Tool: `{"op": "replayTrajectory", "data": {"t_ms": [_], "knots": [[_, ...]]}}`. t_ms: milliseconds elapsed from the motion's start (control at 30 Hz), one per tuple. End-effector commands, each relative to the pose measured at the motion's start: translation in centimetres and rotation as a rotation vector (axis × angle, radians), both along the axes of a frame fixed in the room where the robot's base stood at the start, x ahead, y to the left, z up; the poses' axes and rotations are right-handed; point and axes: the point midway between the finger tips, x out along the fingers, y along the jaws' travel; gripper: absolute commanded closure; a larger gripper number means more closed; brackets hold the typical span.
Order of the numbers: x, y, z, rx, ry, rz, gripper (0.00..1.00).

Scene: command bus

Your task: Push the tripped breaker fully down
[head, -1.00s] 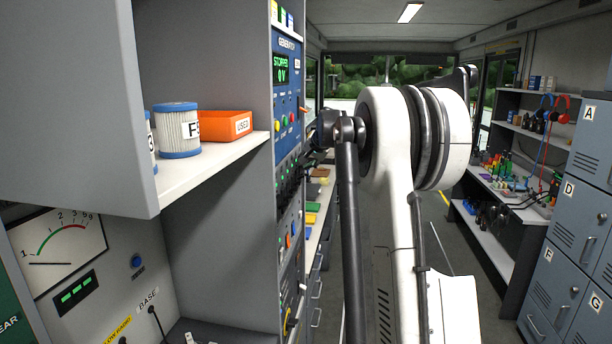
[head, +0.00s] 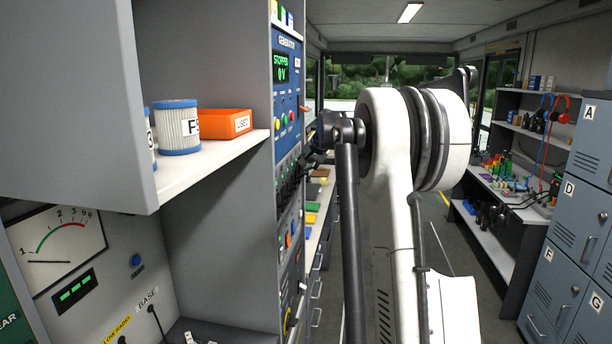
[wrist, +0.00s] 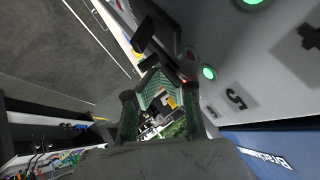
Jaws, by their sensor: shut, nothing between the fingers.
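The breaker panel (head: 283,178) shows edge-on in the head view, with a row of dark breaker levers under the blue generator panel. In the wrist view its grey face (wrist: 235,60) fills the right side, with green lamps, a black "5" and a small red light near the fingertips. Black breaker levers (wrist: 150,22) stick out from the face at the top centre. My gripper (wrist: 158,78) is shut and empty, its tips close to the levers; I cannot tell whether they touch. In the head view my gripper (head: 316,150) is dark and partly hidden beside the panel.
A shelf with a filter canister (head: 178,127) and an orange bin (head: 225,124) is at left. The blue generator panel (head: 286,95) sits above the breakers. Grey lockers (head: 580,200) and a workbench stand across the aisle at right.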

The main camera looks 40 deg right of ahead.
Motion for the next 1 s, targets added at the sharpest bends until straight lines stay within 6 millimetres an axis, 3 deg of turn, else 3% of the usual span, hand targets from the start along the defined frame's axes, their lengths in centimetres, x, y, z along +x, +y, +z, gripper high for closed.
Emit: {"op": "replayTrajectory", "data": {"t_ms": [1000], "knots": [[0.01, 0.0, -0.74, 0.0, 0.0, 0.0, 1.0]]}}
